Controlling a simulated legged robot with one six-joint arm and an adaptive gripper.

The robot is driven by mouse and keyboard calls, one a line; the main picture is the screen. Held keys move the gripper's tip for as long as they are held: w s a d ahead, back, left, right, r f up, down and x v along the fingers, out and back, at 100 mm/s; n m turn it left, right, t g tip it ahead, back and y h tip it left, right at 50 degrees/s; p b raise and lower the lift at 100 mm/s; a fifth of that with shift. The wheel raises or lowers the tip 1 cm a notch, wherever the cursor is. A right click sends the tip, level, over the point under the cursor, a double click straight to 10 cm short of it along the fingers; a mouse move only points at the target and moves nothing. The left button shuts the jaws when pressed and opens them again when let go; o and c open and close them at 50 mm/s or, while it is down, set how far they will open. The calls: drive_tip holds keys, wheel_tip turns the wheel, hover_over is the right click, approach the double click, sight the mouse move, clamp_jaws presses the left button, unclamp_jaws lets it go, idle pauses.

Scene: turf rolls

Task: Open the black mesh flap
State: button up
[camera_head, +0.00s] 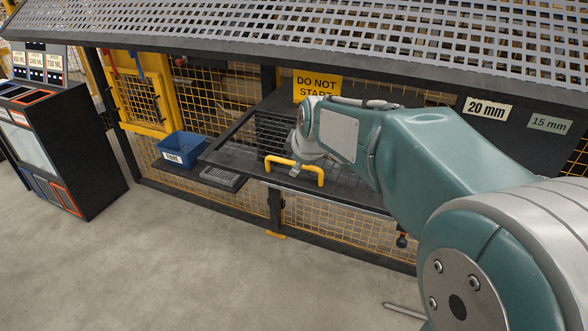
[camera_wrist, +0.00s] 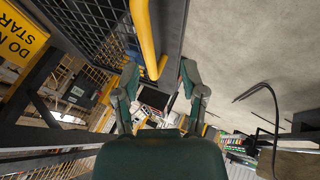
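The black mesh flap (camera_head: 345,187) is in the middle of the head view, below the "DO NOT START" sign. A yellow handle (camera_head: 295,166) is on its front edge. In the wrist view, the flap's mesh (camera_wrist: 82,20) fills the upper left, and the yellow handle (camera_wrist: 143,35) comes down from the top. My gripper (camera_wrist: 158,68) is open, with one finger on each side of the handle's lower end. I cannot tell if either finger touches it. In the head view, my arm hides most of the gripper.
A blue bin (camera_head: 180,148) sits left of the flap, by yellow mesh fencing. A perforated grey cover (camera_head: 300,35) overhangs from above. A dark cabinet with slots (camera_head: 70,150) stands at the left. The concrete floor (camera_head: 190,260) in front is mostly clear.

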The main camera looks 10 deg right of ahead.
drive_tip(key=v, duration=0.4)
drive_tip(key=shift+s+r, duration=0.2)
drive_tip(key=shift+r, duration=0.05)
drive_tip(key=s+f+m, duration=0.2)
drive_tip(key=s+m, duration=0.2)
drive_tip(key=s, duration=0.4)
drive_tip(key=s+d+f+m, duration=0.1)
drive_tip(key=s+m, duration=0.3)
drive_tip(key=s, duration=0.5)
drive_tip(key=s+d+f+m+g+h, duration=0.1)
drive_tip(key=s+f+m, duration=0.2)
drive_tip(key=s, duration=0.5)
drive_tip(key=shift+s+d+m, duration=0.25)
drive_tip(key=shift+s+m, duration=0.05)
drive_tip(key=shift+m, duration=0.3)
drive_tip(key=shift+d, duration=0.1)
